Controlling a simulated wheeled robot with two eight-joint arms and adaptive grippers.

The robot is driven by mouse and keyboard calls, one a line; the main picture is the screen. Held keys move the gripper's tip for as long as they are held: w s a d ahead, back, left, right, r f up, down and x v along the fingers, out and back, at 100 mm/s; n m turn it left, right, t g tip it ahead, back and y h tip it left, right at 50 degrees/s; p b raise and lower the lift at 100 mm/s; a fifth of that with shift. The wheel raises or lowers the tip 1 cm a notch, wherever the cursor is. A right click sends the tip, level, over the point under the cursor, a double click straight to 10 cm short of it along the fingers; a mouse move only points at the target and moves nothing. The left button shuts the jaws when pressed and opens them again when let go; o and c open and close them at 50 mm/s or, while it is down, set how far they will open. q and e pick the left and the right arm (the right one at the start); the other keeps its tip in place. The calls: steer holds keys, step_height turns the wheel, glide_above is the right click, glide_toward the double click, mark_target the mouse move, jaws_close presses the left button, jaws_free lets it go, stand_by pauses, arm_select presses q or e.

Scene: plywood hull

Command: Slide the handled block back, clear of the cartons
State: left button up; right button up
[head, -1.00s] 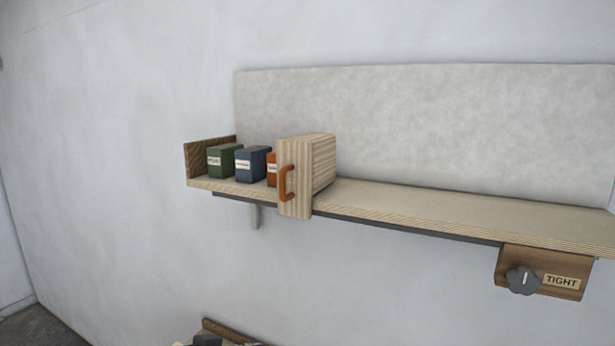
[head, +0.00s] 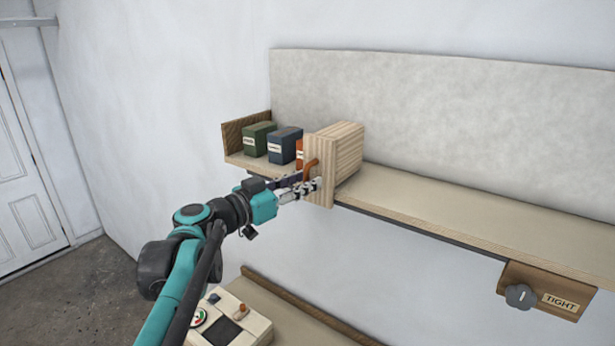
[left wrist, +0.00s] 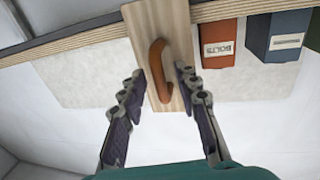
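The wooden handled block (head: 345,152) stands on the shelf against the right side of the orange carton (head: 299,150), or very near it. Its front plate hangs over the shelf's front edge. Its orange-brown handle (left wrist: 158,72) shows whole in the left wrist view. My left gripper (left wrist: 158,75) is open, one finger on each side of the handle, not closed on it. In the head view the left gripper (head: 305,178) is at the block's front. The blue carton (head: 285,146) and green carton (head: 259,139) stand further left. My right gripper is not in view.
The shelf (head: 450,203) is clear to the right of the block. A wooden end stop (head: 246,130) closes its left end. A bench with a control box (head: 228,318) stands below.

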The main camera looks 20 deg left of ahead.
arm_select(q)
steer(key=shift+w+d, duration=0.3)
steer(key=shift+w, duration=0.2)
steer(key=shift+c, duration=0.3)
jaws_close()
